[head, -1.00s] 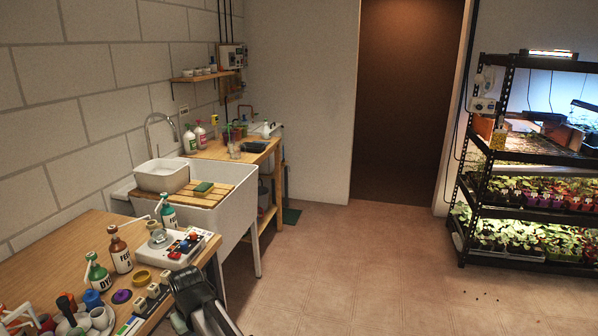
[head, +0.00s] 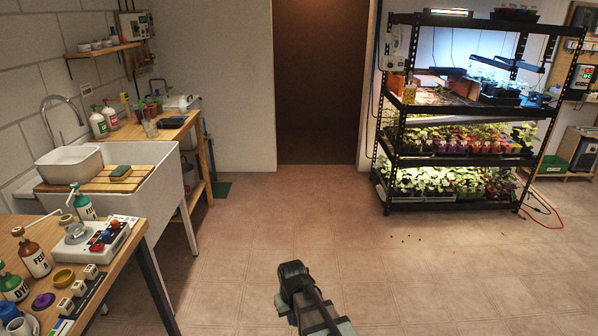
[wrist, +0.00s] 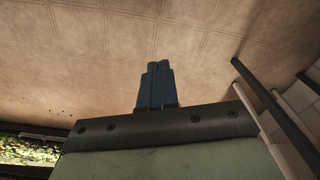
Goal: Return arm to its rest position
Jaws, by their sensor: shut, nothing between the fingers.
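My gripper (wrist: 155,68) shows in the wrist view with its two dark fingers together and nothing between them. Beyond them is only bare tiled floor. In the head view my arm shows at the bottom centre, over the floor and to the right of the wooden bench (head: 88,308); the fingers cannot be made out there.
The bench holds dispenser bottles (head: 34,254), a white device (head: 95,240) and small pots. A white sink (head: 150,195) stands behind it. A black seedling rack (head: 455,205) stands at the back right. The floor (head: 400,285) between is clear except for small crumbs.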

